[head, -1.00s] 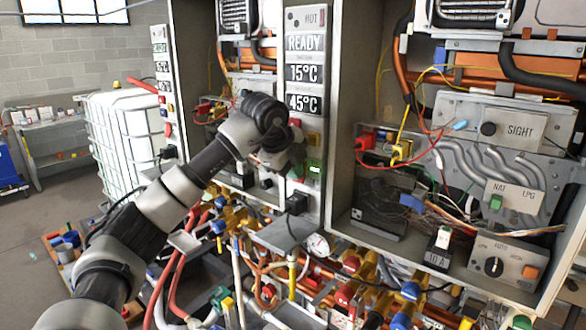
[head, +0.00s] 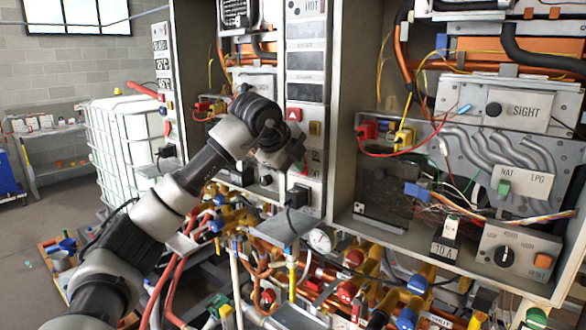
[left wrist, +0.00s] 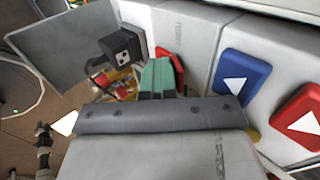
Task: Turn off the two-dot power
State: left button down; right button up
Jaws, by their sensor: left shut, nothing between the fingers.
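The middle heater's control panel (head: 306,62) has dark display windows in the head view; dots at its top edge are too small to count. Its power switch (head: 316,157) is unlit on the lower panel, just right of my left gripper (head: 292,160). The gripper is close to the panel face, its tips largely hidden by its own body; I cannot tell whether it touches the switch. In the left wrist view, a teal-green piece (left wrist: 157,78) stands at the end of the grey gripper body. My right gripper is out of view.
A red triangle button (head: 293,114) is above the gripper; a blue triangle button (left wrist: 240,80) shows in the wrist view. A black plug (head: 298,196) juts out below. Pipes and coloured valves crowd the space beneath. An open heater cabinet (head: 345,120) stands to the right.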

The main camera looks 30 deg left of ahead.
pick_arm(q)
jog(key=shift+r, duration=0.15)
jog(key=shift+r+p, duration=0.7)
jog(key=shift+r, duration=0.2)
jog(key=shift+a, duration=0.1)
